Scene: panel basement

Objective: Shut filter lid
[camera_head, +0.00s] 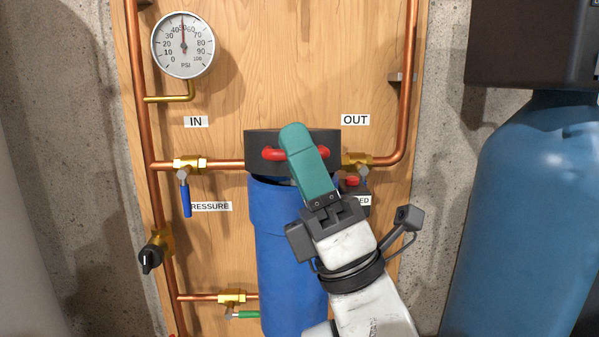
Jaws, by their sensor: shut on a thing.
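The filter's dark lid (255,150) sits at the top of the upright blue filter housing (275,230), in the middle of the wooden panel. A red handle (272,154) runs across the front of the lid. My gripper (292,138) reaches up from the lower right, with its teal fingers across the lid. It is shut on the red handle, and the fingers hide the handle's middle. A thin dark line shows between lid and housing on the left; I cannot tell whether it is a gap.
Copper pipes with brass valves flank the filter: a blue lever (185,198) hangs at left, and a green lever (243,315) is low. A pressure gauge (183,45) is upper left. A big blue tank (530,220) stands at right.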

